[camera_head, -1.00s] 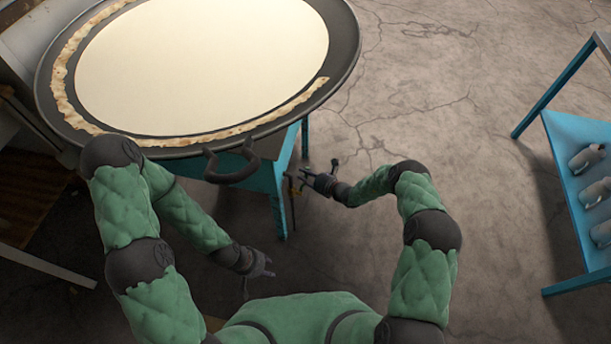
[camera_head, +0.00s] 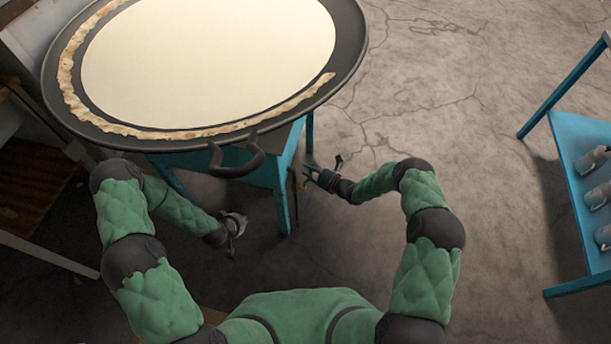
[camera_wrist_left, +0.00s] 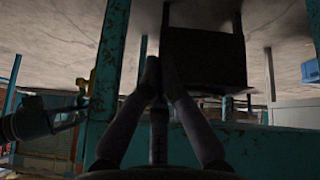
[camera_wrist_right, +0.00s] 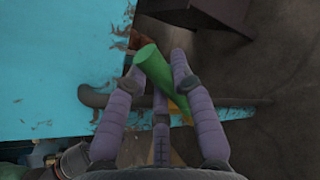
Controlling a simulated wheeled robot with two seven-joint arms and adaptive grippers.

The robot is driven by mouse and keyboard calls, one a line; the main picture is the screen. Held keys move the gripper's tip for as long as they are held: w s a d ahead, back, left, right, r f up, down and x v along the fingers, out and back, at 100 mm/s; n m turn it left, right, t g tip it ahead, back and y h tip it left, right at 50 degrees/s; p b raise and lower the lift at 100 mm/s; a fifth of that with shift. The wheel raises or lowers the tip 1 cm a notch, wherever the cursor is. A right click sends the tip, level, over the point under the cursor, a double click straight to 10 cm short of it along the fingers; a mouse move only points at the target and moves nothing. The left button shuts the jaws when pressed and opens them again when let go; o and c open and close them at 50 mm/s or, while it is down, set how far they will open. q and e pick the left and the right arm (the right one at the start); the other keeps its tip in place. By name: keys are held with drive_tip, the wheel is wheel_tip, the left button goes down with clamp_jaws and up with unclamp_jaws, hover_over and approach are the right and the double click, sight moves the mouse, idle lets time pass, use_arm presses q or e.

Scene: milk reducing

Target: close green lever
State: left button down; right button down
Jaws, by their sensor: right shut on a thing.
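The green lever (camera_wrist_right: 153,66) shows in the right wrist view as a green handle with a yellowish part at its lower end. It lies tilted between the fingers of my right gripper (camera_wrist_right: 160,68), which is shut on it. In the head view my right gripper (camera_head: 310,172) is beside the blue stand's front right leg, and the lever is too small to make out clearly. My left gripper (camera_head: 236,224) is low, left of that leg. In the left wrist view its fingertips (camera_wrist_left: 159,65) are together, with nothing seen between them.
A grey pipe (camera_wrist_right: 95,97) runs beside the lever. A blue rack (camera_head: 575,130) with metal vessels stands at right. Floor between is clear.

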use_arm(q)
drive_tip(key=w+d+m+t+h, duration=0.1)
drive_tip(key=d+t, duration=0.1)
drive_tip(key=d, duration=0.2)
drive_tip(key=w+d+f+m+t+h, duration=0.1)
drive_tip(key=w+d, duration=0.1)
drive_tip(key=d, duration=0.1)
drive_tip(key=w+d+m+t, duration=0.2)
drive_tip(key=d, duration=0.2)
drive_tip(key=shift+d+f+t+h, duration=0.25)
drive_tip(key=shift+d+t+h, duration=0.05)
drive_tip(key=shift+h, duration=0.1)
drive_tip(key=s+d+r+m+t+h, duration=0.2)
drive_tip(key=d+r+t+h, duration=0.1)
drive_tip(key=d, duration=0.4)
wheel_tip(320, 180, up, 5)
drive_tip(key=t, duration=0.3)
hover_over(305, 183)
drive_tip(key=s, duration=0.1)
drive_tip(key=shift+s+a+f, duration=0.15)
drive_tip(key=shift+s+a, duration=0.05)
drive_tip(key=shift+a, duration=0.05)
drive_tip(key=shift+w+d+f, duration=0.35)
drive_tip(key=shift+w+f, duration=0.2)
drive_tip(key=shift+w, duration=0.1)
